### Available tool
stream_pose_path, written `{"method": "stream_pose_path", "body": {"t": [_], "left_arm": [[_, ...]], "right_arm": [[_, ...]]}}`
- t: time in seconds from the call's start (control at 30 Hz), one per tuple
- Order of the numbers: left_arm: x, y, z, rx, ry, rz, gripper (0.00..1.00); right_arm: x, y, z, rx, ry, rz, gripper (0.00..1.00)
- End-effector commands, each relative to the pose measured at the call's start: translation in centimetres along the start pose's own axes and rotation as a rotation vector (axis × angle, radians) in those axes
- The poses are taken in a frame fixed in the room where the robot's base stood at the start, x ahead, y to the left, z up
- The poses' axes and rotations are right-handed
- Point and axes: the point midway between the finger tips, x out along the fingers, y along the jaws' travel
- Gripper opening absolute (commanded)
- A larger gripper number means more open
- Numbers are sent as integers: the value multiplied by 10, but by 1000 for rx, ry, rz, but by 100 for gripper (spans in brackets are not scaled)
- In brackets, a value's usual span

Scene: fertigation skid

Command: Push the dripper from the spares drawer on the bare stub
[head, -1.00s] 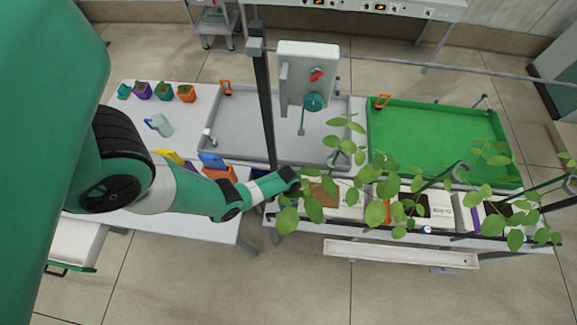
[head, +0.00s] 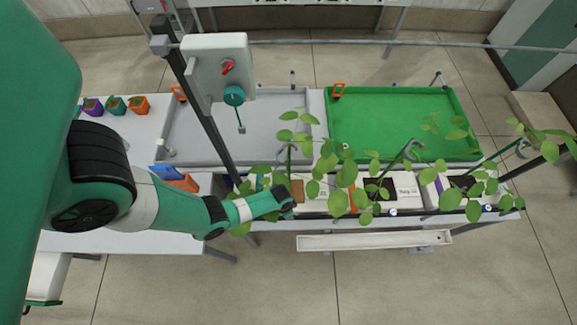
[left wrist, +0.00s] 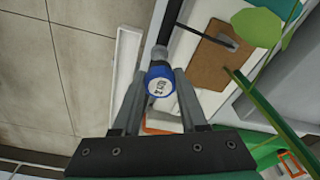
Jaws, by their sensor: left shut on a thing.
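In the left wrist view my left gripper (left wrist: 160,95) is shut on the dripper (left wrist: 161,86), a round piece with a blue rim and a white marked face. A dark pipe (left wrist: 172,22) runs just beyond it, with a grey fitting (left wrist: 158,55) between them; I cannot tell whether the dripper touches a stub there. In the head view my left gripper (head: 287,202) is at the pipe (head: 330,216) along the bench front, and the dripper is not discernible. An open drawer (head: 45,283) shows at lower left. My right gripper is out of view.
Leafy plants rise from white slabs (head: 405,192) behind the pipe and partly cover it. A white gutter (head: 372,241) runs below in front. A green tray (head: 400,125) and a grey tray (head: 195,140) lie behind. A dark post (head: 205,105) stands left of the gripper.

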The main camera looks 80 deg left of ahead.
Motion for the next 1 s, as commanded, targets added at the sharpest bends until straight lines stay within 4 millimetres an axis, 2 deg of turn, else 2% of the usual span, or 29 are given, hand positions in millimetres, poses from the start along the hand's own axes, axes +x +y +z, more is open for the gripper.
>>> {"method": "stream_pose_path", "body": {"t": [0.03,0.13,0.53,1.0], "left_arm": [[10,0,1,0,0,0,0],[15,0,2,0,0,0,0],[15,0,2,0,0,0,0],[27,0,5,-1,0,0,0]], "right_arm": [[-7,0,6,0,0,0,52],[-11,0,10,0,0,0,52],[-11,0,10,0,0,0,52],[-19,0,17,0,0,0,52]]}}
